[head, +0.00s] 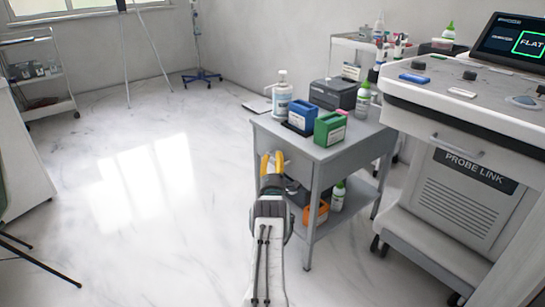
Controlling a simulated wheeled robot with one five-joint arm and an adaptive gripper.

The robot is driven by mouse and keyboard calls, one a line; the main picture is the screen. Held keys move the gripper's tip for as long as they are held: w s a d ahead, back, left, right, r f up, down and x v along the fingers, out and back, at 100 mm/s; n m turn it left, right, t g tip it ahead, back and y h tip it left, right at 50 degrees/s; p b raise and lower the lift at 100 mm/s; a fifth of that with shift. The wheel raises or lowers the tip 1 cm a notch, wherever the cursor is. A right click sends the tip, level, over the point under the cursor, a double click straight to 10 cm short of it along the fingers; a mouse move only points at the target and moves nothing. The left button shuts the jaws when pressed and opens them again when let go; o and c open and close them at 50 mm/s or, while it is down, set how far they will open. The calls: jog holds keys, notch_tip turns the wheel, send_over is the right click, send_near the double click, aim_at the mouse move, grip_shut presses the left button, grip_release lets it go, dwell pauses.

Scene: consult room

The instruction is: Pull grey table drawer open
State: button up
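The grey table (353,147) stands right of centre in the head view, with a bare top edge and a lower shelf. Its left-facing front (299,163) lies just beyond my gripper (272,160). The drawer's outline and handle cannot be made out there, as my gripper covers part of that front. The yellow fingertips of my gripper are apart with a gap between them, and nothing shows held. I cannot tell whether they touch the table.
On the table stand a blue box (303,115), a green box (330,128), a pump bottle (282,94) and a dark device (334,93). An orange box (316,213) is on the lower shelf. A large console (462,190) stands at right. Open floor lies at left.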

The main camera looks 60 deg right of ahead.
jog(key=shift+d, duration=0.1)
grip_shut()
dwell(0.3)
jog(key=shift+r, duration=0.1)
